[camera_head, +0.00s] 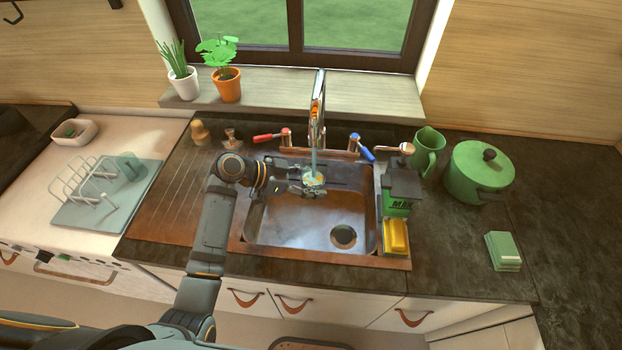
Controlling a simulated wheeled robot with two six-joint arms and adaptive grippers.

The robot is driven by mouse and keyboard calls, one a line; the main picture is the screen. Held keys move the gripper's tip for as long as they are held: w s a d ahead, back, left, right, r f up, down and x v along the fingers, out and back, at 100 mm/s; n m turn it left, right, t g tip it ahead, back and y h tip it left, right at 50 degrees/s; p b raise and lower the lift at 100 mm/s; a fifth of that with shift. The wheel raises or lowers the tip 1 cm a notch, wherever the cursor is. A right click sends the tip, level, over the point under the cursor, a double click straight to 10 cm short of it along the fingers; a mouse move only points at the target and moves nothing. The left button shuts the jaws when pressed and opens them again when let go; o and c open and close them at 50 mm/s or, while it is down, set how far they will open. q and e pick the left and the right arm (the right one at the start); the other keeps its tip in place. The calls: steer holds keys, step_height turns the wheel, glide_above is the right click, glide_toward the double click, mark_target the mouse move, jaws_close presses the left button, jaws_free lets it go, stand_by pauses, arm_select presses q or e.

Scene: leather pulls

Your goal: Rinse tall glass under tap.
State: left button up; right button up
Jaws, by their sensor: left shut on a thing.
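My left gripper (305,190) is over the back of the steel sink basin (290,240). It is shut on the tall glass (314,178), which is small in the view and partly hidden by the fingers. The tap (317,110) stands behind the sink, with its spout above the glass. A pale stream of water (313,158) runs down from the spout to the glass. A red-handled lever (268,137) is left of the tap and a blue-handled lever (364,150) is right of it. My right gripper is out of view.
A green-labelled carton (398,206) and a yellow sponge (396,237) stand at the sink's right edge. A green jug (428,150) and green pot (477,172) are farther right. A dish rack (85,185) is at left. The drainboard (175,205) is mostly clear.

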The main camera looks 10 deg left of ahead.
arm_select(q)
steer(key=shift+s+d, duration=0.2)
steer(key=shift+d, duration=0.05)
steer(key=s+a+p, duration=0.1)
steer(key=s+a, duration=0.3)
steer(key=s, duration=0.1)
steer(key=shift+s+a, duration=0.4)
